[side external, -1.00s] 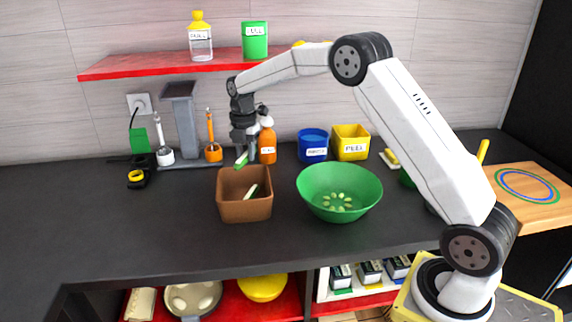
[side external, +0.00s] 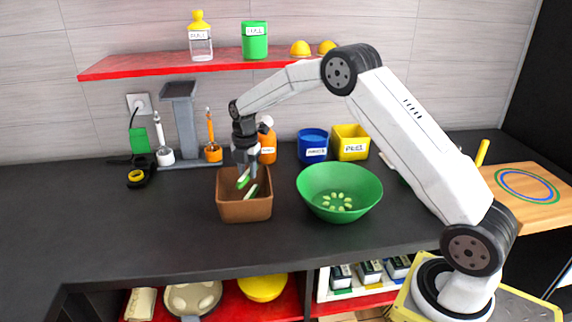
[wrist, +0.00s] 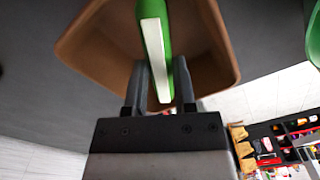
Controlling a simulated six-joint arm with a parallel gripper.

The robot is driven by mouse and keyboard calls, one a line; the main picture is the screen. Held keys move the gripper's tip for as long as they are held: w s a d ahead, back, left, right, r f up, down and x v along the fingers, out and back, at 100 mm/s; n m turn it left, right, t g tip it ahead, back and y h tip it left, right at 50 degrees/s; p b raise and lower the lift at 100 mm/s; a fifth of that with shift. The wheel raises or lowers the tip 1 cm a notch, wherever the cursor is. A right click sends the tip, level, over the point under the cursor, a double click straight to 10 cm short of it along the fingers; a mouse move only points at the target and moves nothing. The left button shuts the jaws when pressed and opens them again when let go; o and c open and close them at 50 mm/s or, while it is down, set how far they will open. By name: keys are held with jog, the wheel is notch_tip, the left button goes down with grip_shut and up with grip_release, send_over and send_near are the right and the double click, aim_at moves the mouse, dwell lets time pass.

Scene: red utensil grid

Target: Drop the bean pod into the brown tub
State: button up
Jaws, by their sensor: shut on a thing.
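The brown tub (side external: 244,209) stands on the dark counter left of the green bowl. My gripper (side external: 246,169) is over the tub with its fingertips at about rim height. It is shut on a green and white bean pod (side external: 243,180), which hangs tilted inside the tub's outline.
A green bowl (side external: 320,181) with several pale green pieces stands close right of the tub.

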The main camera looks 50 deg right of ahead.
aim_at(247, 172)
jog(key=o, duration=0.9)
jog(key=shift+o, duration=0.2)
jog(key=shift+r, duration=0.15)
jog(key=shift+r, duration=3.8)
